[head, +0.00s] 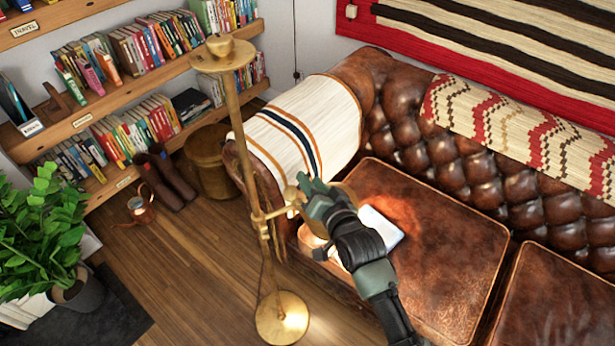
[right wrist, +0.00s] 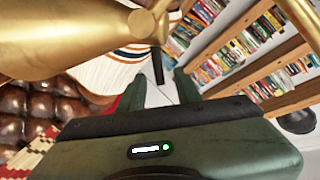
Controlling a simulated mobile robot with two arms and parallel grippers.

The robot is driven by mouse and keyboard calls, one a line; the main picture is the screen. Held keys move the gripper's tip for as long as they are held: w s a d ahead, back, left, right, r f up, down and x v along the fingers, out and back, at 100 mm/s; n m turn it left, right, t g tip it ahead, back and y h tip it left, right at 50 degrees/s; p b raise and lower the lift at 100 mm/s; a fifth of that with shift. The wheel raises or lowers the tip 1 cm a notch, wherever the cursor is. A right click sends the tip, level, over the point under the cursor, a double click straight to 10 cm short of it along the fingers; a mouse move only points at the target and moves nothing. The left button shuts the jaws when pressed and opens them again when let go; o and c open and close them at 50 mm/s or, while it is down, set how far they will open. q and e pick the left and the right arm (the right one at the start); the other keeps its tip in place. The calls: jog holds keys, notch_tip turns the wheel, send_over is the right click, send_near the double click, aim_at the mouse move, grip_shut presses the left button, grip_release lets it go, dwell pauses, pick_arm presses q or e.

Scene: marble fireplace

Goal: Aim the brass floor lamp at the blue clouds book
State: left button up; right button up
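The brass floor lamp (head: 233,110) stands upright beside the sofa's left arm, its round base (head: 282,318) on the wood floor. A jointed side arm reaches right from its pole to a brass shade, mostly hidden behind my right gripper (head: 303,184). The shade and joint fill the upper left of the right wrist view (right wrist: 60,40). There, my right gripper's fingers (right wrist: 160,82) are apart, with a thin dark stem from the joint between them. The blue clouds book (head: 384,226) lies on the left seat cushion, partly covered by my right arm; its cover looks pale and brightly lit. My left gripper is out of view.
The brown leather sofa (head: 440,260) fills the right side. Bookshelves (head: 150,75) line the left wall. Bare floor lies left of the lamp.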

jog(key=v, duration=0.5)
dwell(0.3)
jog(key=s+d+f+n+g+h, duration=0.1)
jog(key=s+d+f+g, duration=0.2)
jog(key=f, duration=0.8)
jog(key=s+d+f+n+g+h, duration=0.1)
jog(key=s+d+f+h, duration=0.3)
jog(key=f, duration=0.7)
jog(key=s+d+f+g+y, duration=0.1)
jog(key=s+d+f+g, duration=0.1)
jog(key=s+f, duration=0.65)
jog(key=s+d+f+n+g, duration=0.1)
jog(key=s+d+f+g, duration=0.1)
jog(key=s+d+f, duration=0.2)
jog(key=s+d+f+n+g+h, duration=0.1)
jog(key=s+d+f, duration=0.4)
jog(key=s+f, duration=0.5)
jog(key=s+d+f+n+g+h, duration=0.1)
jog(key=s+d+f+g, duration=0.2)
jog(key=s+f, duration=0.4)
jog(key=s+d, duration=0.1)
jog(key=s, duration=0.8)
jog(key=shift+d+g, duration=0.15)
jog(key=shift+g, duration=0.15)
jog(key=shift+w, duration=0.1)
